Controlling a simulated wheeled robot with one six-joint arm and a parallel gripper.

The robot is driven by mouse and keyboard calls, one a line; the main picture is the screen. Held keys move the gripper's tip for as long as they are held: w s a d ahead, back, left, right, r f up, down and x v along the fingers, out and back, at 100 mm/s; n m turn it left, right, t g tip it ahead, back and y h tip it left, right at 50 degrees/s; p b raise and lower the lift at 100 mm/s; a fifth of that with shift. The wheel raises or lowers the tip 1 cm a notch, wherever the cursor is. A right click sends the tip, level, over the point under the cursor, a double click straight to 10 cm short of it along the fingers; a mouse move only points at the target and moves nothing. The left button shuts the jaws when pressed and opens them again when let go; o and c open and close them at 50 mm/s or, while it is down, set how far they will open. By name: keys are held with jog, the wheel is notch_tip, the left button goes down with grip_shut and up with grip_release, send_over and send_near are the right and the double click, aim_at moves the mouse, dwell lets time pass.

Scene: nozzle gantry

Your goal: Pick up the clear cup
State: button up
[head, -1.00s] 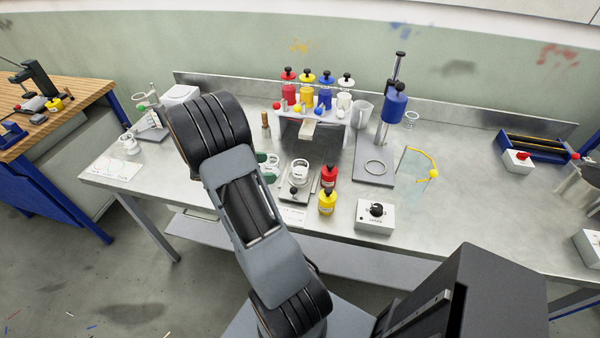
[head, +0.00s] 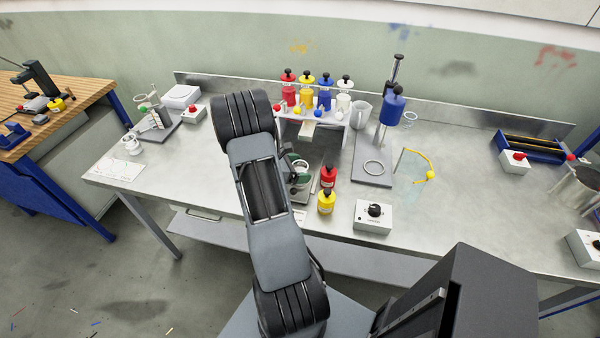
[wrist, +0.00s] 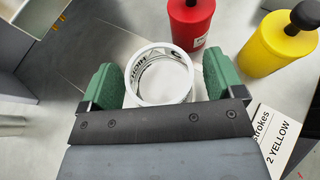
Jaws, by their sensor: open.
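The clear cup (wrist: 160,97) has a pale rim and see-through walls, with dark lettering showing through it. In the wrist view it stands between the two green finger pads of my gripper (wrist: 162,76), which is open. A narrow gap seems to show at the sides; I cannot tell whether either pad touches it. In the head view my gripper (head: 292,172) is low over the bench, left of the red and yellow bottles, and mostly hides the cup there.
The red bottle (wrist: 190,22) and yellow bottle (wrist: 277,45) stand close to the right of the cup. A printed card (wrist: 283,130) lies at lower right. Behind is the nozzle gantry (head: 345,128). A control box (head: 373,217) stands right, near the bench front.

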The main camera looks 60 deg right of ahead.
jog(key=shift+s+d+f, duration=0.2)
jog(key=shift+s+d, duration=0.05)
jog(key=shift+d, duration=0.1)
jog(key=shift+c, duration=0.3)
jog(key=c, duration=1.1)
jog(key=shift+r, duration=0.1)
